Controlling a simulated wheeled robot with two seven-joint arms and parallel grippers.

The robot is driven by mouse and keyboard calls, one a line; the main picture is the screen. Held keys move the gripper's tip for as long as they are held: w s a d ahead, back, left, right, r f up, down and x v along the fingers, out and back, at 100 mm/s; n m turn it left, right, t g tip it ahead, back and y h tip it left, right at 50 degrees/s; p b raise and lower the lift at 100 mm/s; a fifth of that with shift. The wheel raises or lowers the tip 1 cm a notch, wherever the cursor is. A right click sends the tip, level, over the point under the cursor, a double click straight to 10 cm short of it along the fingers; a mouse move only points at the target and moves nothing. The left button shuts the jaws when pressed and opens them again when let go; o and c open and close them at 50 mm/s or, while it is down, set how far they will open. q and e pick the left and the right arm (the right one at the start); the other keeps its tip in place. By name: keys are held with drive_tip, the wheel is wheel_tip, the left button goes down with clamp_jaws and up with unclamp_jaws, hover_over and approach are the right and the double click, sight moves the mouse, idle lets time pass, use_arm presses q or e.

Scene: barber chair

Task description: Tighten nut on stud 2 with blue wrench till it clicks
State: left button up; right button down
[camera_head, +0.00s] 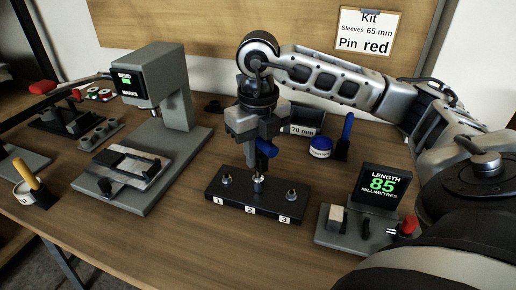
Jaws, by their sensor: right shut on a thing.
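A black block (220,198) on the table carries three studs in a row, labelled 1, 2 and 3. My right gripper (256,138) points down above the middle stud, stud 2 (258,184). It is shut on a tool with a blue part (267,148), which looks like the blue wrench. The tool's lower end reaches down to the top of stud 2; whether it seats on the nut is too small to tell. Stud 1 (226,179) and stud 3 (291,194) stand clear on either side. My left gripper is not in view.
A grey machine with a screen (128,84) stands left of the block. A length gauge reading 85 millimetres (383,185) stands to the right. Behind are a 70 mm bin (303,129), a blue-labelled pot (320,147) and an upright blue-handled tool (347,127). The table in front is clear.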

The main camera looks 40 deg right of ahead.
drive_tip(key=shift+m, duration=0.3)
drive_tip(key=shift+r+m, duration=0.1)
drive_tip(key=shift+m, duration=0.3)
drive_tip(key=n, duration=0.2)
drive_tip(key=shift+n+b, duration=0.3)
drive_tip(key=shift+b, duration=0.05)
drive_tip(key=shift+n, duration=0.4)
drive_tip(key=shift+r+p, duration=2)
drive_tip(key=shift+r, duration=0.5)
